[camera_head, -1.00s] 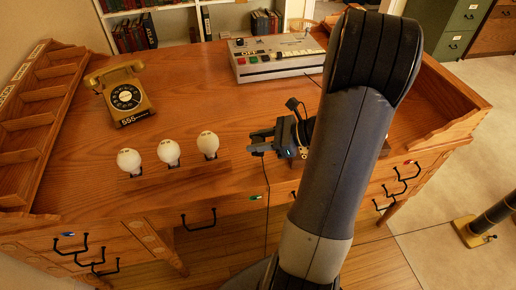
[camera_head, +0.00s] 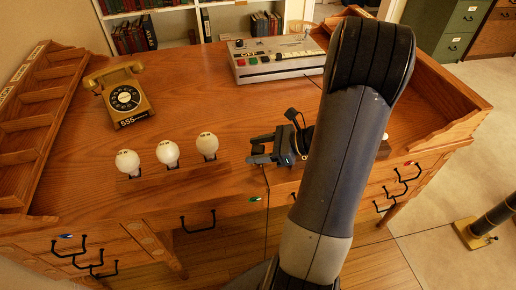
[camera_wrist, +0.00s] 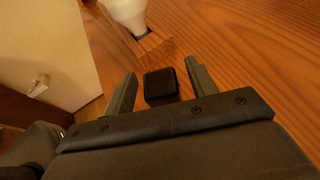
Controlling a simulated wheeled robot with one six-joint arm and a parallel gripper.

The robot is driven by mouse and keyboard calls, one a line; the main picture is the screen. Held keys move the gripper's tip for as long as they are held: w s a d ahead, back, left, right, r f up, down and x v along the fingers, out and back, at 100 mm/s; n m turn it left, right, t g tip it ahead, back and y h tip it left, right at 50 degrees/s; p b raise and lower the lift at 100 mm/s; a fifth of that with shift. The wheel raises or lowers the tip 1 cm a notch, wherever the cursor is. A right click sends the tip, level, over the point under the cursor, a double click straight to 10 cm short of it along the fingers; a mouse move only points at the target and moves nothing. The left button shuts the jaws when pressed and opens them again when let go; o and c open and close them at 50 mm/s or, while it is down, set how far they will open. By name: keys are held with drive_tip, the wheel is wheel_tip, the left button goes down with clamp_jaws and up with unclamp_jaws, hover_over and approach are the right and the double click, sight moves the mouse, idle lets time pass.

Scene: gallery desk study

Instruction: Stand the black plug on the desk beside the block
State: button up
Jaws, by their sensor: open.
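The black plug (camera_wrist: 161,86) shows in the wrist view as a dark, square-topped piece between the two fingers of my gripper (camera_wrist: 160,90). The fingers are open, with a narrow gap on each side of the plug. The wooden block (camera_wrist: 154,48) with a white bulb in it is just beyond the plug. In the head view my gripper (camera_head: 252,150) is low over the desk, right of the block (camera_head: 190,173), which carries three white bulbs (camera_head: 168,153). I cannot make out the plug in the head view, where the gripper is in the way.
The desk (camera_head: 200,100) is clear behind the block. A gold telephone (camera_head: 124,97) stands at the back left and a grey console (camera_head: 278,62) at the back. A slotted wooden rack (camera_head: 38,120) runs along the left side. The desk's front edge is close to my gripper.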

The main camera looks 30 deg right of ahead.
drive_tip(key=shift+r, duration=0.1)
drive_tip(key=shift+d+r, duration=0.15)
drive_tip(key=p+v, duration=0.1)
drive_tip(key=v, duration=1)
drive_tip(key=shift+s+d, duration=0.25)
drive_tip(key=shift+s, duration=0.1)
drive_tip(key=shift+c, duration=0.4)
